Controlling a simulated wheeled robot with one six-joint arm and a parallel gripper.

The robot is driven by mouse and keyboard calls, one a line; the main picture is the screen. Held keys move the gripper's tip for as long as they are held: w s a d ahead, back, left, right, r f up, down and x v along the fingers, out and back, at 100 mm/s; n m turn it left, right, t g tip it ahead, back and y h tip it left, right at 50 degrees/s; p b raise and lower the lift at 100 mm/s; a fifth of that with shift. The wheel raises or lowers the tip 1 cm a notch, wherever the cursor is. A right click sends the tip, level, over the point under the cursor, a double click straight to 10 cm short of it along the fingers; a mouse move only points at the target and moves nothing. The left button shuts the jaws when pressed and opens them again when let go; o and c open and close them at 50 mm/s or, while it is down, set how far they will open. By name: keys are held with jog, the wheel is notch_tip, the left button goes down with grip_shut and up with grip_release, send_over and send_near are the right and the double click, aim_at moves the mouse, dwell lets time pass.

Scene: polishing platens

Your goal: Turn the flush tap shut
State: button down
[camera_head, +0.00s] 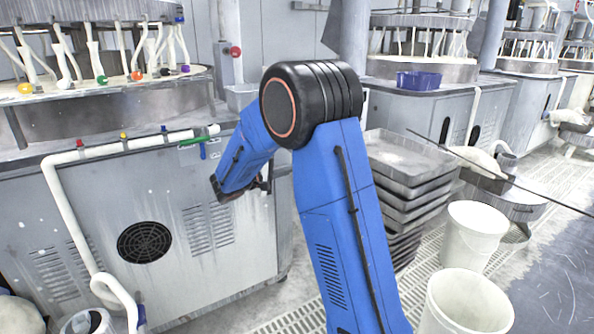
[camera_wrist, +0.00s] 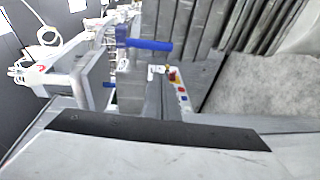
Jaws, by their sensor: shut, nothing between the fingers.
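A white pipe (camera_head: 120,147) runs along the front of the left polishing machine. Near its right end a small blue lever (camera_head: 203,152) hangs down below a green piece; it looks like the flush tap. In the wrist view a blue lever (camera_wrist: 150,44) lies sideways across the picture, near a smaller blue piece (camera_wrist: 109,85); I cannot tell for sure which is the tap. My gripper (camera_head: 240,192) is at the end of my blue arm, in front of the machine, lower and to the right of the blue lever, apart from it. It is shut and empty. Its fingertips are partly hidden.
The machine's cabinet (camera_head: 190,265) stands behind my gripper. Stacked grey trays (camera_head: 410,160) and white buckets (camera_head: 468,300) stand right of my arm. A blue bin (camera_head: 418,80) sits on the machine behind. Grated floor (camera_head: 290,322) lies open in front of the cabinet.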

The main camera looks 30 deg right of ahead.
jog(key=f+v, duration=0.1)
jog(key=v, duration=0.8)
jog(key=s+d+m+g+y, duration=0.3)
jog(key=s+y, duration=0.4)
jog(key=s, duration=1.5)
jog(key=s+a+f+t+y, duration=0.1)
jog(key=s+a+y, duration=0.3)
jog(key=s, duration=0.6)
jog(key=s+a+f+t+y, duration=0.1)
jog(key=s+a+t+y, duration=0.2)
jog(key=s, duration=0.7)
jog(key=a+y, duration=0.2)
jog(key=a, duration=0.2)
jog(key=shift+f+n, duration=0.3)
jog(key=shift+a, duration=0.1)
